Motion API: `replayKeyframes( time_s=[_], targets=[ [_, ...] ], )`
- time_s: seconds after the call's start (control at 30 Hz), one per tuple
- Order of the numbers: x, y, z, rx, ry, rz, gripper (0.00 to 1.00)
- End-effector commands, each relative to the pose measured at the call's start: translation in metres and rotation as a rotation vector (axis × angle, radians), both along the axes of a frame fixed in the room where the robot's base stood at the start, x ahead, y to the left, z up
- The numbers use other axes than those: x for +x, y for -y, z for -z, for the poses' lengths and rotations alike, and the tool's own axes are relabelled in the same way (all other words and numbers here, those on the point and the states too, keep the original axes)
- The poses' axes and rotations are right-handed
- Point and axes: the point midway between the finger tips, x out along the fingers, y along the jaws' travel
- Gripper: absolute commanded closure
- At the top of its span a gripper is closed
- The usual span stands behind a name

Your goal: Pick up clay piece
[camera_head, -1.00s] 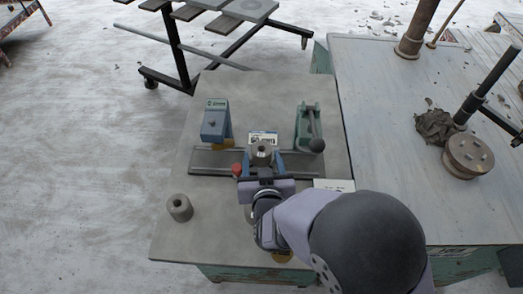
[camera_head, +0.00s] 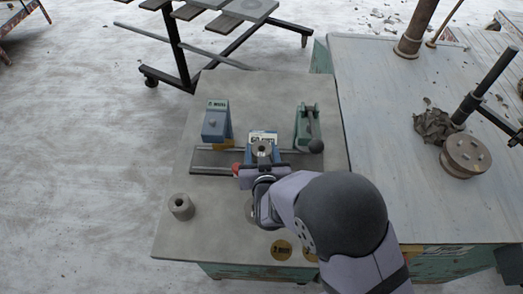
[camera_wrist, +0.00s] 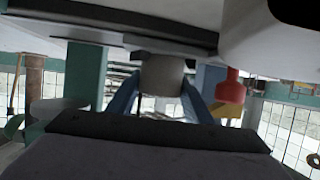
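A grey clay piece with a hole in its top (camera_head: 262,149) stands in the blue holder on the rail, at the middle of the table. In the wrist view it shows as a grey cylinder (camera_wrist: 162,76) between the holder's two slanted blue legs. My gripper (camera_head: 262,168) is close in front of it, on the near side. In the wrist view my gripper (camera_wrist: 160,85) looks open, with a dark pad above and another below. The cylinder appears in the gap, apart from the lower pad. The fingertips are largely hidden in the head view.
A second hollow grey cylinder (camera_head: 181,207) stands at the table's left. A blue block (camera_head: 216,122) and a green fixture with a black knob (camera_head: 308,127) flank the holder. A red knob (camera_wrist: 235,86) is beside it.

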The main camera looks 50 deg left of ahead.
Motion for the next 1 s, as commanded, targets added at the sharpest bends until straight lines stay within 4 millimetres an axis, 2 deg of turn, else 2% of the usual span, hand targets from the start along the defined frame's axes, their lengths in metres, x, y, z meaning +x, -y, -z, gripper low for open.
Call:
replayKeyframes(
  time_s=[0.03, 0.07, 0.27, 0.47, 1.0],
  targets=[
    [0.0, 0.0, -0.001, 0.003, 0.001, 0.0, 0.83],
    [0.0, 0.0, -0.001, 0.003, 0.001, 0.0, 0.87],
    [0.0, 0.0, -0.002, 0.003, 0.001, 0.0, 0.87],
    [0.0, -0.001, -0.014, 0.006, 0.001, 0.001, 0.87],
    [0.0, 0.0, -0.09, 0.005, 0.002, 0.001, 0.87]
  ],
)
